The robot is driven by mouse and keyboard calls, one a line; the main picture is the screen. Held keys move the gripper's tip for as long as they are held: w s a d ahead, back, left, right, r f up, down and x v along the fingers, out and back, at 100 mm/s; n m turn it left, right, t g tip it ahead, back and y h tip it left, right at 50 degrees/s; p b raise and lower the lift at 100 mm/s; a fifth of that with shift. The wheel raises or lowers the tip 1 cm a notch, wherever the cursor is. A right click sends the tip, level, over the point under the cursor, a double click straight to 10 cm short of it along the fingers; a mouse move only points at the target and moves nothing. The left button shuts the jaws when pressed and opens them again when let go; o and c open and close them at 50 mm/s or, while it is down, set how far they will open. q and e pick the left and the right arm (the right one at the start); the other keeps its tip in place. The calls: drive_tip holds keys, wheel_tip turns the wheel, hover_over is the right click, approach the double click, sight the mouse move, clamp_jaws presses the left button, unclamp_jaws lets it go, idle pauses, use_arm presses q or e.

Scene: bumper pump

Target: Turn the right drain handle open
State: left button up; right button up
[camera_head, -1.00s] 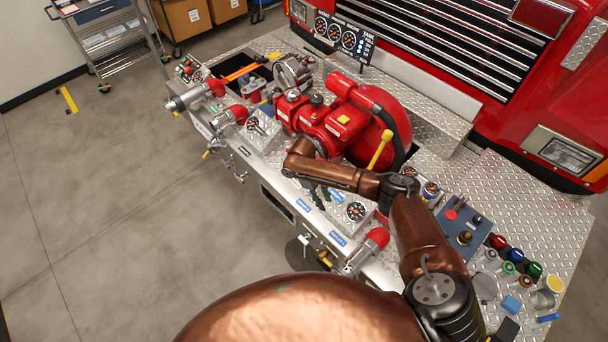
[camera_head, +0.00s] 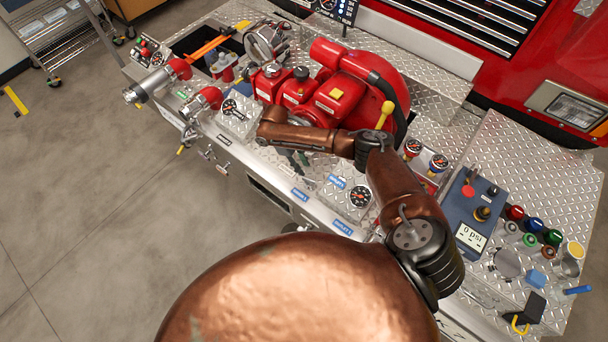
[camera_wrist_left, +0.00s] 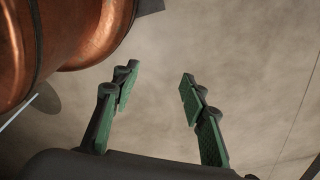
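The pump panel (camera_head: 270,190) runs along the truck bumper in the head view. Small drain-style handles hang on its front face, one silver (camera_head: 222,168) and one yellow-tipped (camera_head: 181,150). The right end of that face, with its lower handles, is hidden behind my copper body, so I cannot make out the right drain handle. My right gripper (camera_head: 294,158) is over the panel near the small levers, mostly covered by my forearm; its fingers are too small to read. My left gripper (camera_wrist_left: 158,90) shows in the left wrist view, green fingers apart and empty above the floor.
The red pump (camera_head: 335,90) stands behind my right arm, with a yellow-knobbed lever (camera_head: 386,112). Red-capped outlets (camera_head: 205,98) stick out at the left. A blue control box (camera_head: 468,215) and coloured caps (camera_head: 533,240) sit at the right. The floor (camera_head: 100,200) in front is clear.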

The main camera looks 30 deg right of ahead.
sight(309, 179)
drive_tip(key=x, duration=0.7)
drive_tip(key=shift+w+f, duration=0.3)
drive_tip(key=shift+f, duration=0.2)
drive_tip(key=shift+s+f, duration=0.15)
drive_tip(key=shift+f, duration=0.3)
use_arm(q)
drive_tip(key=shift+s+f, duration=0.15)
drive_tip(key=shift+f, duration=0.2)
use_arm(e)
drive_tip(key=shift+c, duration=0.2)
use_arm(q)
drive_tip(key=shift+s, duration=0.15)
use_arm(e)
clamp_jaws()
